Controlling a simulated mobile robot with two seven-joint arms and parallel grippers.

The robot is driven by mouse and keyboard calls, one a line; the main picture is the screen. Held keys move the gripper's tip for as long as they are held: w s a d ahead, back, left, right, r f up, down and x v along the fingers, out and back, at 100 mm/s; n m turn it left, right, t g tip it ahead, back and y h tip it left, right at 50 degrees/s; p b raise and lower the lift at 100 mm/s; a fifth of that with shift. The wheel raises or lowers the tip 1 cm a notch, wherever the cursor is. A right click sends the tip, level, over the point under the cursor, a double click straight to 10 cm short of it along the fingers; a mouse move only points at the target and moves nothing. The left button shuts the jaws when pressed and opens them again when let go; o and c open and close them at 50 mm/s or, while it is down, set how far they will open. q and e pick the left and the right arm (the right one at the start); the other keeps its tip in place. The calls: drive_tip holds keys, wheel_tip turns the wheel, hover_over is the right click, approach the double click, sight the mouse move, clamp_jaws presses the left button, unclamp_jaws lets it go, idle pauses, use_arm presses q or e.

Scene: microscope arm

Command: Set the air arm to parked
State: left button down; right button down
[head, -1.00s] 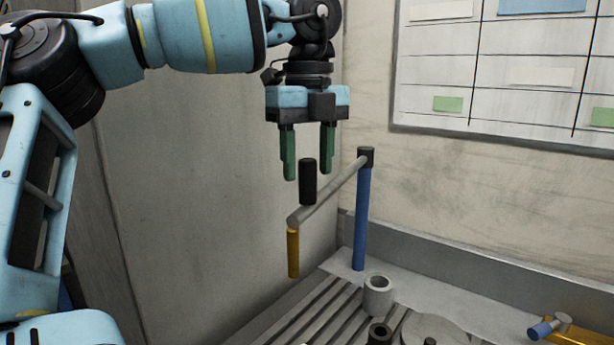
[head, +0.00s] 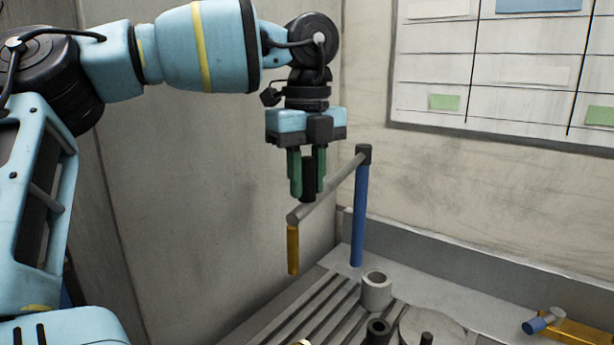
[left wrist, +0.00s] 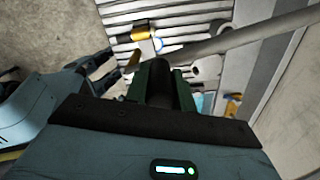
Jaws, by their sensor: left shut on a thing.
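The air arm is a grey horizontal bar (head: 334,189) on a blue upright post (head: 360,215), with a yellow piece (head: 293,249) hanging from its near end. A black upright handle (head: 308,188) stands on the bar near that end. My left gripper (head: 307,185) points down from above and is shut on the black handle, with a green finger on either side. In the left wrist view the black handle (left wrist: 161,88) sits between the green fingers, and the grey bar (left wrist: 235,38) runs off to the upper right.
A slotted grey bench (head: 300,309) lies below, with a grey ring (head: 376,291), a dark ring (head: 378,331) and a round disc (head: 432,328). A yellow and blue fitting (head: 560,329) is at the lower right. Walls stand close behind, with a chart board (head: 500,75).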

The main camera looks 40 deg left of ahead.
use_arm(q)
drive_tip(key=s+a+m, duration=0.1)
drive_tip(key=a, duration=0.6)
drive_tip(key=shift+s+a, duration=0.35)
drive_tip(key=shift+a, duration=0.05)
drive_tip(key=shift+r, duration=0.1)
drive_tip(key=c, duration=1.5)
unclamp_jaws()
drive_tip(key=shift+a, duration=0.1)
drive_tip(key=o, duration=0.3)
drive_tip(key=shift+s+a, duration=0.1)
drive_tip(key=shift+a, duration=0.05)
drive_tip(key=shift+o, duration=0.2)
wheel_tip(320, 180, up, 8)
drive_tip(key=shift+b, duration=0.45)
